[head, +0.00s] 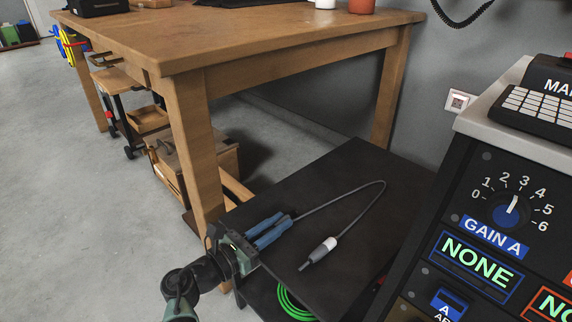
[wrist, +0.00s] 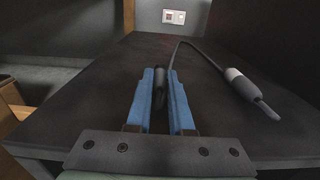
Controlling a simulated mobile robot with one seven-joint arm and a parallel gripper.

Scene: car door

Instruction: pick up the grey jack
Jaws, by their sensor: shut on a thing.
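My gripper (head: 270,226) has blue fingers and reaches over the black tabletop from the front left. In the wrist view my gripper (wrist: 160,80) is shut on a dark plug end (wrist: 160,90), which lies between the two fingers. A grey cable (head: 345,205) runs from this held end in a loop to the other end, a grey jack with a white band (head: 318,251). That banded end lies on the tabletop, apart from the fingers; in the wrist view the banded end (wrist: 246,88) is on the right.
The black tabletop (head: 370,172) is otherwise mostly clear. A large wooden table (head: 250,50) stands behind, its leg close to my gripper. A dark control panel (head: 490,215) with a dial rises at the right. A green cable coil (head: 292,303) lies below the top.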

